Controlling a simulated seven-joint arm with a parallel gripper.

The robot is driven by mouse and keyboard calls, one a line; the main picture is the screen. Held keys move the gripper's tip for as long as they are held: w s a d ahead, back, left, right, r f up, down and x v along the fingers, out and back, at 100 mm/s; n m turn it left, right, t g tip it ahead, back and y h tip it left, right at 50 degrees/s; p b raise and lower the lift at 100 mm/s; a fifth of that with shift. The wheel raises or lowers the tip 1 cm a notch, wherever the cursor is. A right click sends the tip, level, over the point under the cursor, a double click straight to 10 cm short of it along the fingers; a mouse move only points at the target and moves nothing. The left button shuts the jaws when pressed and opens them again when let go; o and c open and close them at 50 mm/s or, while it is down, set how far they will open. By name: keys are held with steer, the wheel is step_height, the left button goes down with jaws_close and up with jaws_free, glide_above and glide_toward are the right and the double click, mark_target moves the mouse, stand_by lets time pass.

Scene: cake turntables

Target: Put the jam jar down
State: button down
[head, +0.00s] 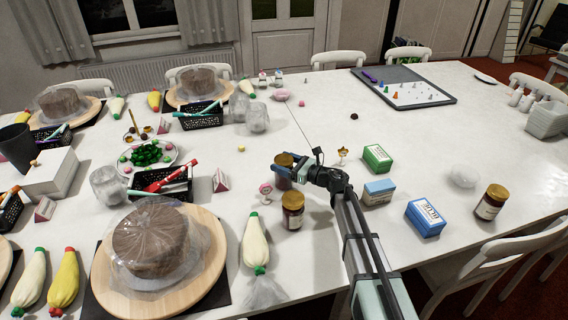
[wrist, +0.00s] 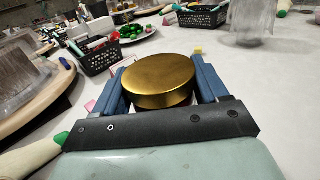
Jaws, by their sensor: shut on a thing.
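My gripper (head: 287,174) is shut on a jam jar (head: 283,162) with a gold lid. In the wrist view the gold lid (wrist: 160,82) sits between the two blue fingers of the gripper (wrist: 162,84). The jar's lower part is hidden by the fingers in both views, and I cannot tell whether its base touches the table. A second jam jar (head: 292,212), dark red with a gold lid, stands upright on the white table (head: 335,105) just in front of my gripper. A third jar (head: 490,203) stands near the right edge.
Blue (head: 425,218), pale blue (head: 378,192) and green (head: 377,158) boxes stand right of my gripper. A white piping bag (head: 255,243) and a wrapped cake (head: 150,240) on a wooden turntable lie to the left. The table behind my gripper is mostly clear.

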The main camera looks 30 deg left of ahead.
jaws_free()
steer(key=shift+f, duration=0.1)
steer(key=shift+d, duration=0.15)
steer(key=d, duration=1.1)
steer(key=shift+d, duration=0.4)
